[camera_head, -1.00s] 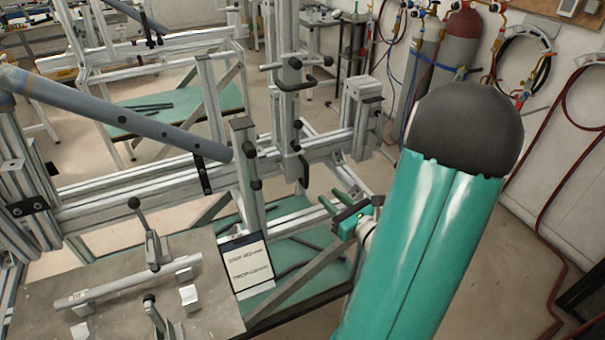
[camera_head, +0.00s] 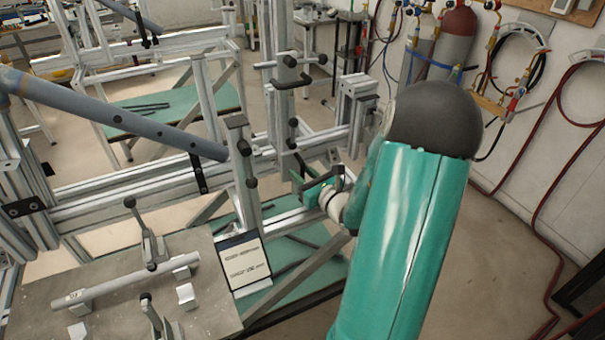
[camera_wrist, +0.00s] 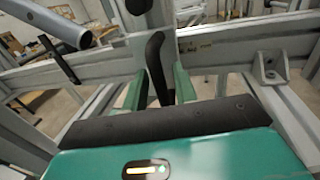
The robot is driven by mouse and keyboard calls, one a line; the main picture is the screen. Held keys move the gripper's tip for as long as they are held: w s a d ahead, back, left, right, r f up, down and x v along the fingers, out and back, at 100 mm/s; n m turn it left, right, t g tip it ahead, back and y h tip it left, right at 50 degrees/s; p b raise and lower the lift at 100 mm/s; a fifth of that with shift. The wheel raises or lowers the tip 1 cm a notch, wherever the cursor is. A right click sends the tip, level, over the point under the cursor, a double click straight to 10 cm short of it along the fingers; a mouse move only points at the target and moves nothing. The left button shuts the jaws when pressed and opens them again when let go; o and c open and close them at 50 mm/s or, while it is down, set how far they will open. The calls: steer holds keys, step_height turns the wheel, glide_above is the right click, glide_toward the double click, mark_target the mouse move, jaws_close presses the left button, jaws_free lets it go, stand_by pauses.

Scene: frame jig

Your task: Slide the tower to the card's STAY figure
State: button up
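The tower (camera_head: 277,100), a slotted metal upright with black handles, stands upright on the horizontal beam in the head view. My gripper (camera_head: 305,180) is low at its right side. In the wrist view, the green fingers of my gripper (camera_wrist: 158,90) are apart, with a dark lever (camera_wrist: 155,62) between them. I cannot tell whether either finger touches it. The card (camera_head: 245,262) stands tilted at the grey plate's right edge; its print is too small to read here.
A blue-grey tube (camera_head: 115,122) slants in from the left towards a shorter post (camera_head: 243,180) left of the tower. The horizontal beam (camera_head: 130,195) runs across the frame. The grey plate (camera_head: 50,290) carries a rod and clamps. Open floor (camera_head: 500,270) lies to the right.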

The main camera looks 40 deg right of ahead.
jaws_close()
steer(key=shift+s+d, duration=0.25)
steer(key=shift+d, duration=0.7)
steer(key=shift+o, duration=0.7)
jaws_free()
steer(key=shift+a, duration=0.15)
steer(key=s+a, duration=0.1)
steer(key=s, duration=1.2)
steer(key=shift+s, duration=0.35)
steer(key=shift+a, duration=0.1)
